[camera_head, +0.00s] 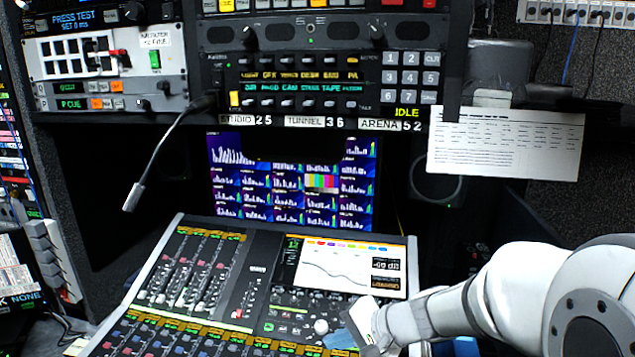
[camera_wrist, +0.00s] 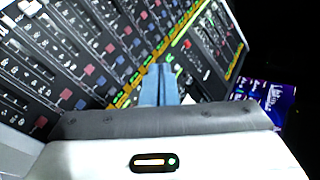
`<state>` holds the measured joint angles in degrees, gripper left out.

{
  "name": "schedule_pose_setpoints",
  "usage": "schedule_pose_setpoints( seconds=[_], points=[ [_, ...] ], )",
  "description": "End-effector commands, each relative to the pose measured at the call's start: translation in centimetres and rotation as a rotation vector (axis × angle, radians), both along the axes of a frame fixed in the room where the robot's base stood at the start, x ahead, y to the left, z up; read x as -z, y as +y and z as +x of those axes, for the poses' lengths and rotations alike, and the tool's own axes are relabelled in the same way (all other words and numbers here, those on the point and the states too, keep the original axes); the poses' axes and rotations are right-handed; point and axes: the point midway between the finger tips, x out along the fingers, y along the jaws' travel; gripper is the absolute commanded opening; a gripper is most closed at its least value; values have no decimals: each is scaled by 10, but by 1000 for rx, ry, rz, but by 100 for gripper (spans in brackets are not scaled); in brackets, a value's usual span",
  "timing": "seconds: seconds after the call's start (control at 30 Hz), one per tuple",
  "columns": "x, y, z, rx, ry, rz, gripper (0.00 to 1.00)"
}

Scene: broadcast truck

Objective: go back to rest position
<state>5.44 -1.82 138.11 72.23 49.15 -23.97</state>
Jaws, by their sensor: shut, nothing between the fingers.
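My gripper (camera_head: 345,336) is low at the right of the mixing console (camera_head: 188,262) in the head view, with its blue fingers over the console's right front part. My white arm reaches in from the right edge. In the wrist view my gripper (camera_wrist: 159,72) shows two blue fingers side by side, shut with nothing between them. They point at the console's rows of faders and buttons (camera_wrist: 95,50). I cannot tell whether the fingertips touch the console.
A paper sheet (camera_head: 506,142) hangs above my arm. Another rack unit (camera_head: 105,65) is at the upper left.

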Motion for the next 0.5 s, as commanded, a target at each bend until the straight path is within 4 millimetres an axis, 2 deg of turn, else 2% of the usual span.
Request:
schedule_pose_setpoints(
  seconds=[0.1,0.27,0.4,0.5],
  points=[
    [-6,-4,-35,-128,-15,-138,0],
    [-8,-23,-76,-267,-27,-351,0],
    [-11,-51,-105,-358,-45,-557,0],
    [-15,-72,-120,-400,-60,-699,0]
  ],
)
